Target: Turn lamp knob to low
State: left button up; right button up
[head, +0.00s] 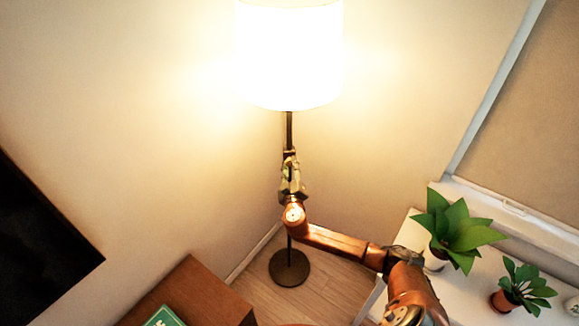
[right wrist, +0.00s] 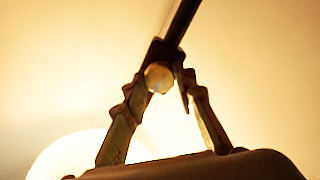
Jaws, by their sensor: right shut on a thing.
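A floor lamp stands in the corner, with a glowing white shade (head: 290,55), a thin dark pole (head: 290,128) and a round dark base (head: 289,268). My right gripper (head: 290,158) is at the pole, below the shade. In the right wrist view, a small pale round knob (right wrist: 159,78) shows between the fingers of my right gripper (right wrist: 168,72), in front of the dark pole (right wrist: 183,20). The fingers are shut on the knob. In the head view the gripper hides the knob. My left gripper is not in view.
A white surface at the right holds a larger leafy plant (head: 457,228) and a small potted plant (head: 522,286). A brown wooden cabinet (head: 200,295) with a green book (head: 165,317) is at the lower left. A dark panel (head: 40,245) is on the left wall.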

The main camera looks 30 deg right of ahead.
jog(key=shift+f+n+b, duration=0.2)
jog(key=shift+n+b, duration=0.6)
jog(key=shift+n, duration=0.3)
jog(key=shift+r+n, duration=0.1)
jog(key=shift+n, duration=0.8)
jog(key=n+p, duration=0.1)
jog(key=n, duration=0.2)
jog(key=shift+r+n+p, duration=0.1)
jog(key=shift+n+p, duration=0.2)
jog(key=n+p, duration=0.1)
jog(key=n, duration=0.2)
jog(key=shift+n+p, duration=0.3)
jog(key=n+p, duration=0.2)
jog(key=n, duration=0.2)
jog(key=shift+n+p, duration=0.4)
jog(key=shift+n, duration=0.6)
jog(key=shift+f, duration=0.25)
jog(key=o, duration=1.2)
jog(key=shift+r, duration=0.1)
jog(key=shift+c, duration=0.2)
